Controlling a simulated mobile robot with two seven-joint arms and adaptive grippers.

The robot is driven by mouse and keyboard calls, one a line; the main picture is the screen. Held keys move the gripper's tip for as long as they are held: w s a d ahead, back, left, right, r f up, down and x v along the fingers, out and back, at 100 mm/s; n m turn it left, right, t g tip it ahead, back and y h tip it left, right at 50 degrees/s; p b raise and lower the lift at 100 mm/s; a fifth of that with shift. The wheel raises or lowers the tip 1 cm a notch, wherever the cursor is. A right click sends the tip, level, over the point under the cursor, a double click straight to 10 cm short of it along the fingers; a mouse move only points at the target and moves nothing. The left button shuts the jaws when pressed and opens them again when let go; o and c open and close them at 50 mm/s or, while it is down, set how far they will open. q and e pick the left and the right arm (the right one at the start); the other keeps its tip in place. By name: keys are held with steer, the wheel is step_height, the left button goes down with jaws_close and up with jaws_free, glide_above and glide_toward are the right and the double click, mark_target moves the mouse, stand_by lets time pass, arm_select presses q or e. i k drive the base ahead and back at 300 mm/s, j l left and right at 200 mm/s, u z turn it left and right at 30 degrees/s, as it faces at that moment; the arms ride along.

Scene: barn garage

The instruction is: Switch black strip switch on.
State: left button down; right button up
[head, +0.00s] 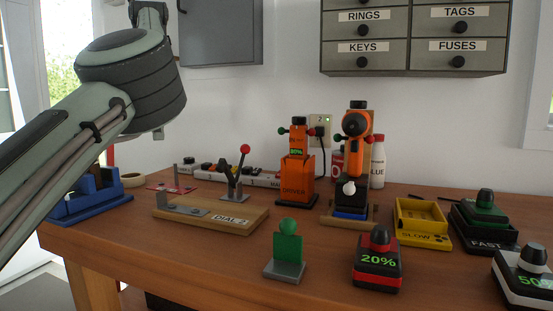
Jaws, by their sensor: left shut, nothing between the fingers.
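A pale power strip (262,180) lies at the back of the bench, with small dark parts along its top. I cannot tell which dark part is the black switch or whether it is on. A fork-shaped stand with a red ball (245,149) stands in front of the strip and hides part of it. My left arm crosses the upper left of the view. Only a small piece of my left gripper (158,132) shows below the arm joint, left of and above the strip; it is shut and holds nothing. My right gripper is not in view.
A wooden board marked DIAL 2 (255,216) lies before the strip. An orange driver holder (295,187) and an orange drill (356,124) stand to its right. A blue holder (90,205) is at left.

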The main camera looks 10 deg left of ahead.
mark_target(257, 171)
steer(key=i+j+z, duration=0.1)
steer(key=j+z, duration=0.3)
steer(key=j, duration=0.25)
steer(key=j+z, duration=0.45)
steer(key=j, duration=0.25)
steer(key=j+z, duration=0.4)
steer(key=j, duration=0.3)
